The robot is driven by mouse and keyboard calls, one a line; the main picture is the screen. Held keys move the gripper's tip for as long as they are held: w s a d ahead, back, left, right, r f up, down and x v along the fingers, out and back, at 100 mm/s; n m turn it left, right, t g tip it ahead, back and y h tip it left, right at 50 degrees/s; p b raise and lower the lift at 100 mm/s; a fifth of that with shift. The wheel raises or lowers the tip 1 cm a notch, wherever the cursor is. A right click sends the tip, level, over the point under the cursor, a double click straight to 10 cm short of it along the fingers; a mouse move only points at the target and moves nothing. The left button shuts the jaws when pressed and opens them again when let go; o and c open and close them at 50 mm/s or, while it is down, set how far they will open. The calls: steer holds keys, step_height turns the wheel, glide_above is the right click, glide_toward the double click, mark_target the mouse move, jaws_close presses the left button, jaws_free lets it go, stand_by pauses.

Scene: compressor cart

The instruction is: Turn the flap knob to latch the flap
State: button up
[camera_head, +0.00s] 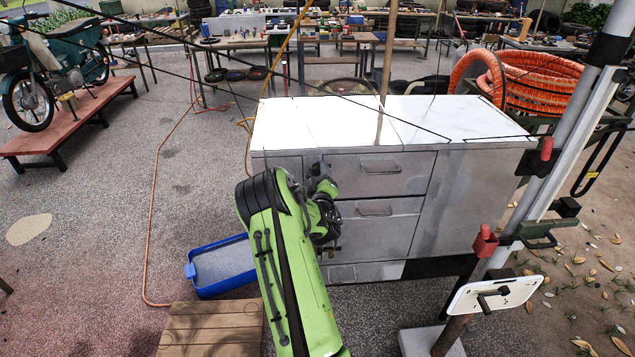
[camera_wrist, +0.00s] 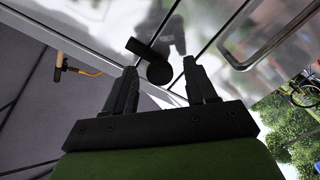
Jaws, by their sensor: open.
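In the wrist view, a black knob (camera_wrist: 159,73) with a short bar to its upper left sits on the shiny grey metal front of the cabinet. My gripper (camera_wrist: 160,67) is open, with its two dark fingers on either side of the knob. It looks empty; I cannot tell whether a finger touches the knob. The cabinet (camera_head: 437,212) also shows in the head view, where my green arm reaches its left front. There my wrist hides most of the knob area, and I cannot make out the flap's edges clearly.
A drawer handle (camera_wrist: 285,40) is close on the right in the wrist view. In the head view, a blue bin (camera_head: 221,267) and a wooden crate (camera_head: 210,328) are at lower left. A pole-mounted white plate (camera_head: 493,294) stands at right. Paved floor is free further left.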

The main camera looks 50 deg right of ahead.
steer(key=b+v, duration=0.4)
steer(key=v, duration=1.1)
steer(key=shift+s+a, duration=0.25)
steer(key=w+a+r+m+g+y, duration=0.1)
steer(key=w+a+r+y, duration=0.2)
steer(key=a, duration=0.6)
steer(key=w+a+r+m+g+y, duration=0.1)
steer(key=a+r+m+y, duration=0.1)
steer(key=a+y, duration=0.55)
steer(key=s+a+r+n+g+y, duration=0.2)
steer(key=s+a+n+g+y, duration=0.1)
steer(key=s+a, duration=1.3)
steer(key=shift+a+r+n+g, duration=0.2)
steer(key=shift+a+n+g, duration=0.35)
steer(key=shift+a, duration=0.5)
